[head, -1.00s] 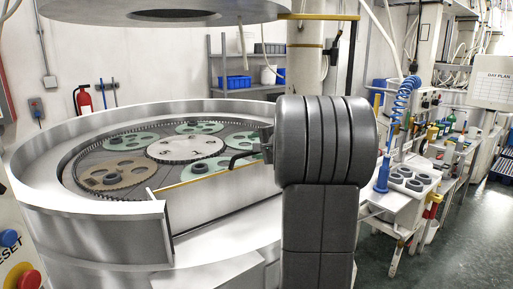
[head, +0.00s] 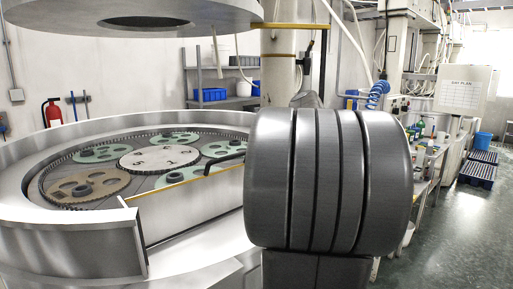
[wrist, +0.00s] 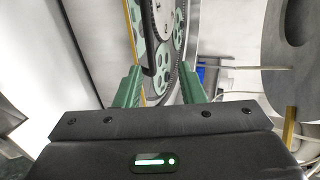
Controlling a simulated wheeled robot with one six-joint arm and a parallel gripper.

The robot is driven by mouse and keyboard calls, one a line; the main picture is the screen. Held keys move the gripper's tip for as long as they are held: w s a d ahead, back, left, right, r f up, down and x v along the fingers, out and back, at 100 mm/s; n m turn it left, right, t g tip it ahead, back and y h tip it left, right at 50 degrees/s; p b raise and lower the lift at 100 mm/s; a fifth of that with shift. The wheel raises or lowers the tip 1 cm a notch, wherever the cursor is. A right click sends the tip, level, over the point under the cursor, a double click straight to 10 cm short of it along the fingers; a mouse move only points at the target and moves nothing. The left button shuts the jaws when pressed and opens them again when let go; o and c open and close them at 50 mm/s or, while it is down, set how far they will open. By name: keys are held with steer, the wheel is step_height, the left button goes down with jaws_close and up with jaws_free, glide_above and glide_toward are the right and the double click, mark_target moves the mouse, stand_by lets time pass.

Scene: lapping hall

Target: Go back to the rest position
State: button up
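My gripper (wrist: 160,88) shows in the wrist view with its two green fingers apart and nothing between them. Beyond the fingers are the lapping machine's toothed ring and green carriers. In the head view my gripper is hidden behind my large grey arm joint. The lapping machine (head: 70,240) stands at left, its round plate bearing several green carriers (head: 105,151), a brown carrier (head: 88,187) and a pale centre disc (head: 160,158). A dark bent handle (head: 222,163) shows by the yellow-edged guard, close to my arm.
The machine's raised upper plate (head: 130,22) hangs over the ring. A shelf (head: 222,80) with a blue bin (head: 209,95) and a fire extinguisher (head: 52,113) stand behind. A bench (head: 428,165) runs along the right; the green floor (head: 460,235) there is mostly clear.

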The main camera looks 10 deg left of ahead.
steer(key=p+x, duration=0.2)
steer(key=x, duration=0.8)
stand_by(0.3)
